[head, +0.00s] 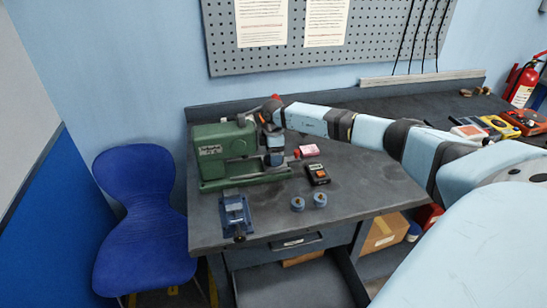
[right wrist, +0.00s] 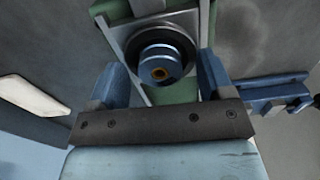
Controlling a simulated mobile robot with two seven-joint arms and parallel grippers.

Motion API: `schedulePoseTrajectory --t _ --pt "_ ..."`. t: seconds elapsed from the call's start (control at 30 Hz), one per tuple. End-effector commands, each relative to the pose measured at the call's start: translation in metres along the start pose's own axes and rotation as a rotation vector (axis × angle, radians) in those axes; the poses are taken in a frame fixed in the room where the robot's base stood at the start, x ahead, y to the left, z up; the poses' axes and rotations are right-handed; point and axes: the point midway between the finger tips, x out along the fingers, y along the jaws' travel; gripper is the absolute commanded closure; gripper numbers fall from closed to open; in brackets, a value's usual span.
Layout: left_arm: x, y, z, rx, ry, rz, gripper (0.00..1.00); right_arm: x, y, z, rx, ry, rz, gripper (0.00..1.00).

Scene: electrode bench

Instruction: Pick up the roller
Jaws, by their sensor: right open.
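The round blue roller (right wrist: 162,68) shows in the right wrist view, with a dark ring around it and a gold centre. It sits at a grey metal plate on the green machine (head: 222,143). My right gripper (right wrist: 163,80) is open, with one blue finger on either side of the roller's picture; I cannot tell whether they touch it. In the head view my right gripper (head: 274,158) points down at the right side of the machine and hides the roller there. My left gripper is not in view.
Two small blue round parts (head: 297,204) (head: 320,199) stand on the bench (head: 365,180). A blue vise (head: 235,213) is at the front edge. A blue chair (head: 145,215) stands left.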

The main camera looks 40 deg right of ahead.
Motion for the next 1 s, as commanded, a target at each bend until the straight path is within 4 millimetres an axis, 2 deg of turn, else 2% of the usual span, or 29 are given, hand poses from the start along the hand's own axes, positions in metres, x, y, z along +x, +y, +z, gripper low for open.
schedulePoseTrajectory --t 0.07,0.3,0.37,0.57,0.73,0.87,1.0 --pt "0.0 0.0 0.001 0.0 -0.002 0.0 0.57 0.0 0.0 0.0 0.0 0.0 0.0 0.28" --pt "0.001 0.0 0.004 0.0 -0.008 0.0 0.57 0.0 0.0 0.0 0.0 0.0 0.0 0.81" --pt "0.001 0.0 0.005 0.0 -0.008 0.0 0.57 -0.001 0.0 0.0 0.0 0.001 0.0 0.86" --pt "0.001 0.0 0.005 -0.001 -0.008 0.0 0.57 -0.001 0.0 0.0 0.0 0.001 0.0 0.86" --pt "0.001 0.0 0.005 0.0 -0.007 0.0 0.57 -0.009 0.001 -0.001 -0.001 0.002 0.002 0.86" --pt "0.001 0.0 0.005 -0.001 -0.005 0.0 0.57 -0.024 0.001 0.0 -0.001 0.002 0.002 0.86" --pt "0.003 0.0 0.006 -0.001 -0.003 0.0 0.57 -0.051 0.001 0.0 -0.001 0.003 0.005 0.86"
